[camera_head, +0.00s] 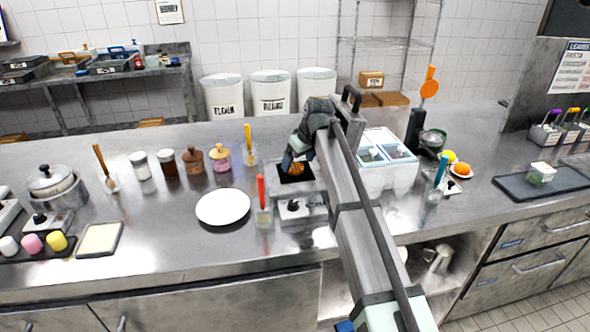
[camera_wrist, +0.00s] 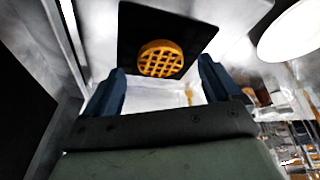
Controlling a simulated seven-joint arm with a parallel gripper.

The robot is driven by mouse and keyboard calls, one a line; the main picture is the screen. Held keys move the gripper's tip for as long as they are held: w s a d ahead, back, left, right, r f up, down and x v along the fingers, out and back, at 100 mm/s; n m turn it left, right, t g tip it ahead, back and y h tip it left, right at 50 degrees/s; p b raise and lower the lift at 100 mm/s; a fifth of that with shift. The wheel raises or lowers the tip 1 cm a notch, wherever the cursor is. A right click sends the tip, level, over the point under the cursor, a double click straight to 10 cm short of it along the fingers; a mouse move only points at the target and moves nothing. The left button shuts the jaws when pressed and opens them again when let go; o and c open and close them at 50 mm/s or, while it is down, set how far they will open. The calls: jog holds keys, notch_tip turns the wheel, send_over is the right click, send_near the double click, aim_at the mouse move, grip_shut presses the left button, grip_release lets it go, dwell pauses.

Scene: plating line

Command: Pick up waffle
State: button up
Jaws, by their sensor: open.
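The waffle (camera_wrist: 160,59) is round and golden brown with a grid pattern. It lies on a black square plate (camera_wrist: 135,25) in the wrist view. In the head view the waffle (camera_head: 297,169) shows only in part below my gripper (camera_head: 290,160), on the black surface (camera_head: 299,187). My arm hides some of that area. In the wrist view my gripper (camera_wrist: 162,85) is open, with its two blue fingers apart. The waffle appears between and beyond the fingertips, and no contact shows.
A white plate (camera_head: 223,207) lies left of the waffle's station. A holder with a red-handled tool (camera_head: 262,200) stands between them. A white bin with compartments (camera_head: 388,172) is close on the right. Jars (camera_head: 193,160) stand at the back left.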

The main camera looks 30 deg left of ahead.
jog(key=shift+x, duration=1.15)
jog(key=c, duration=0.8)
